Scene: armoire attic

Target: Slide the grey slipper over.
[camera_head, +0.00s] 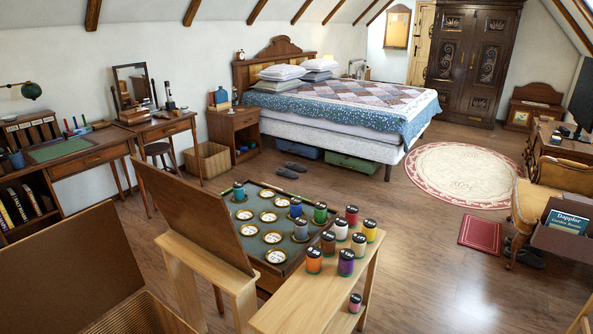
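A pair of grey slippers lies on the wooden floor beside the bed, in the middle of the head view. The nearer slipper (287,173) lies just left of and in front of the farther slipper (296,166). They are close together; I cannot tell whether they touch. A pair of dark shoes or slippers (527,256) lies on the floor at the right, partly under the armchair. Neither of my grippers shows in this view.
The bed (330,128) has bins under it, and a nightstand (235,130) stands left of the slippers. A table (290,262) with a tray and several labelled spools fills the near middle. Bare floor (400,200) lies right of the slippers, before a round rug (462,174).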

